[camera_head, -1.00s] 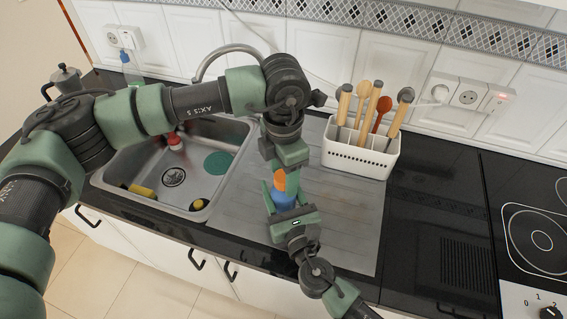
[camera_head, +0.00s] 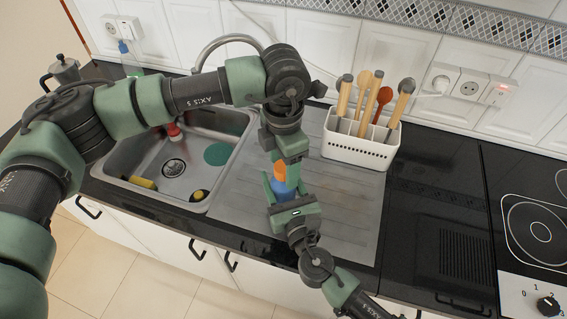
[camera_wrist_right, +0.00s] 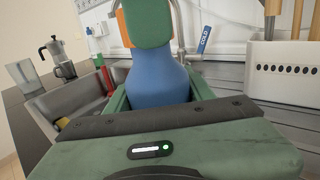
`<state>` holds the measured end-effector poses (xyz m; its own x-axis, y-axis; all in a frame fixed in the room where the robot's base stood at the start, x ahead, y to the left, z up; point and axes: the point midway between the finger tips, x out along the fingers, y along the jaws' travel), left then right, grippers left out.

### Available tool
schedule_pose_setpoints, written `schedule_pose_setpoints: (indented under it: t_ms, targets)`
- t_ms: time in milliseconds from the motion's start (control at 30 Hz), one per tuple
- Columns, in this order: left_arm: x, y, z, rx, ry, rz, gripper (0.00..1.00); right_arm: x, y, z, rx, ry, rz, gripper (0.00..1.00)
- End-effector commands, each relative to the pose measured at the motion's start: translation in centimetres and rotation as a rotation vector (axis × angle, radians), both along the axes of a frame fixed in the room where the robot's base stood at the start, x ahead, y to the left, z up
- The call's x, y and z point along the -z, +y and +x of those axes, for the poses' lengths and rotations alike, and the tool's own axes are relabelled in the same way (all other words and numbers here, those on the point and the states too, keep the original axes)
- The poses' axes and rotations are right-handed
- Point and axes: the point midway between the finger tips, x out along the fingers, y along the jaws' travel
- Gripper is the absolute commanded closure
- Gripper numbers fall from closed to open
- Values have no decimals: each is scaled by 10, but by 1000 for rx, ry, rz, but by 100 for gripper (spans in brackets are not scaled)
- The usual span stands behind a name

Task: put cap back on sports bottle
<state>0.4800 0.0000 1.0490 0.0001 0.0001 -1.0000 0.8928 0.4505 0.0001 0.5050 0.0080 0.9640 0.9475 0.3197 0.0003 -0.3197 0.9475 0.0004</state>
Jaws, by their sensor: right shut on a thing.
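The sports bottle (camera_head: 284,190) is blue, upright, and held in front of the sink and drainer; its blue body also fills the middle of the right wrist view (camera_wrist_right: 158,82). My right gripper (camera_head: 285,197) is shut around it from the front. The orange cap (camera_head: 280,173) shows directly above the blue body. It is partly hidden behind a finger in the right wrist view (camera_wrist_right: 124,32). My left gripper (camera_head: 281,168) comes down from above with its fingers at the cap. I cannot tell how tightly they close, or whether the cap touches the bottle's neck.
The steel sink (camera_head: 130,165) with a tap is at left. A white utensil holder (camera_head: 360,150) stands behind the drainer (camera_head: 345,205), at right. The black hob (camera_head: 535,225) is far right, and a moka pot (camera_head: 65,72) far left. The dark counter right of the drainer is clear.

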Motion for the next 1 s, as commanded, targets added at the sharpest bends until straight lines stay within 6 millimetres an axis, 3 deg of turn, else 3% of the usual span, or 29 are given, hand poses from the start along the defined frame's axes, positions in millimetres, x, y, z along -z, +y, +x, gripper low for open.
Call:
schedule_pose_setpoints:
  t_ms: [333, 733, 1000]
  targets:
    - [-11, 0, 1, 0, -2, -1, 39, 0, 0, 0, 0, 0, 0, 100]
    - [-91, 0, 1, 1, -3, -1, 39, 0, 0, 0, 0, 0, 0, 100]
    - [-119, 0, 0, 0, 0, -1, 39, 0, 0, 0, 0, 0, 0, 100]
